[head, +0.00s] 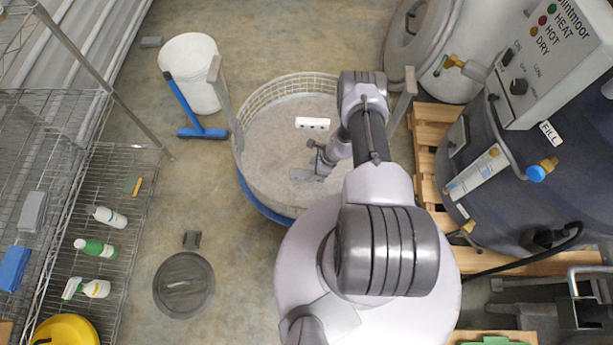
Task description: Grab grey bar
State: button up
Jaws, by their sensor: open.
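My gripper (314,158) is open over the round tub (262,207), low above the pale grey material inside it. A small grey piece (303,175) shows just below and left of the jaws. I cannot tell whether it is the grey bar lying in the material or part of my gripper. Nothing is seen between the jaws. Two upright grey bars stand at the tub's sides, one at the left (222,100) and one at the right (404,97). A white piece with dark holes (312,123) lies on the material beyond my gripper. My arm hides the tub's right part.
A white bucket (190,65) and a blue-handled squeegee (205,133) are left of the tub. Wire shelves (120,190) with bottles stand at the left. A dark tank (500,210) on a wooden pallet (432,125) is at the right. The floor at lower left holds a round lid (184,284).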

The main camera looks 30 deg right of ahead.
aim_at(308, 173)
jog(key=shift+w+a+f, duration=0.15)
jog(key=shift+f, duration=0.5)
jog(key=b+x, duration=0.2)
jog(key=d+b+x, duration=0.1)
jog(key=b+x, duration=0.1)
jog(key=shift+w+a+f, duration=0.15)
jog(key=shift+w+f, duration=0.1)
jog(key=shift+f, duration=0.15)
jog(key=shift+w+a+f+b, duration=0.15)
jog(key=shift+a+f+b, duration=0.05)
jog(key=shift+f+b, duration=0.15)
jog(key=shift+r, duration=0.2)
jog(key=shift+c, duration=0.5)
grip_shut()
